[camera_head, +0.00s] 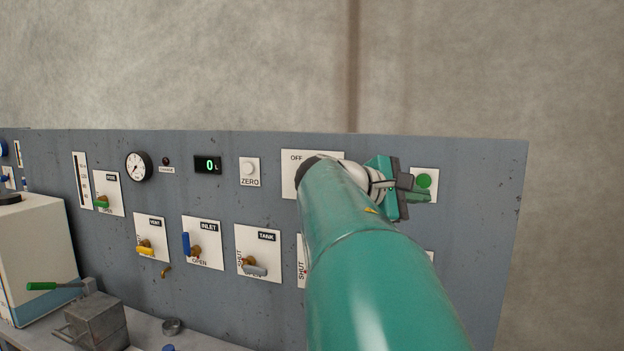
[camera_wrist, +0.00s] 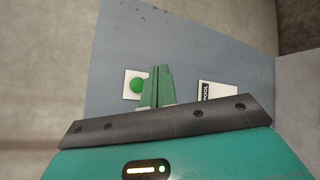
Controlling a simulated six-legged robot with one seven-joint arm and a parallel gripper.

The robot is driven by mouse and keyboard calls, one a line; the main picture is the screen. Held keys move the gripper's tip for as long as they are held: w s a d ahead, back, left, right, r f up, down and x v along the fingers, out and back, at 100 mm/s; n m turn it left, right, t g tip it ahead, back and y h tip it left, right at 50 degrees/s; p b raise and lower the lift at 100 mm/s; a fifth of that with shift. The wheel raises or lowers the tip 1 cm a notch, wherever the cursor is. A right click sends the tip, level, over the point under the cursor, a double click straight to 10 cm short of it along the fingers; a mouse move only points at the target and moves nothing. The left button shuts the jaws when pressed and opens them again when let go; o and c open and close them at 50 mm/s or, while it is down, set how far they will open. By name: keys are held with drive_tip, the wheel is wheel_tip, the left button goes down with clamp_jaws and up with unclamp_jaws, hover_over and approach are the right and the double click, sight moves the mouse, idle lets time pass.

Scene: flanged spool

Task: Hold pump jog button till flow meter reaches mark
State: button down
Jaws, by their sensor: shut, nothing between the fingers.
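A round green button (camera_head: 424,181) sits on a white plate at the right of the grey panel; it also shows in the wrist view (camera_wrist: 137,85), left of my fingers. My gripper (camera_head: 420,197) is shut and empty, its green fingers (camera_wrist: 158,84) pointing at the panel beside the button. In the head view the fingertips overlap the plate just below the button. I cannot tell how far they are from the panel. My arm hides part of the panel.
A white ZERO button (camera_head: 249,170) and a round dial (camera_head: 138,166) flank the display. Below are valve handles, including the INLET (camera_head: 187,245) and TANK (camera_head: 255,267) ones. A plate labelled POOL or similar (camera_wrist: 217,93) lies right of my fingers. A bench with a grey block (camera_head: 97,319) stands lower left.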

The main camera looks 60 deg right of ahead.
approach(429, 184)
drive_tip(key=shift+s+d+f, duration=0.25)
drive_tip(key=shift+s+d, duration=0.35)
drive_tip(key=shift+s, duration=0.05)
drive_tip(key=shift+s+d+f, duration=0.25)
drive_tip(key=shift+s+d, duration=0.35)
drive_tip(key=shift+s, duration=0.05)
drive_tip(key=shift+s+d+f, duration=0.3)
drive_tip(key=shift+s+d, duration=0.3)
drive_tip(key=shift+s, duration=0.05)
idle(0.7)
drive_tip(key=shift+w+d, duration=0.1)
drive_tip(key=shift+d, duration=0.3)
drive_tip(key=shift+w+d, duration=0.15)
drive_tip(key=shift+d, duration=0.3)
idle(4.1)
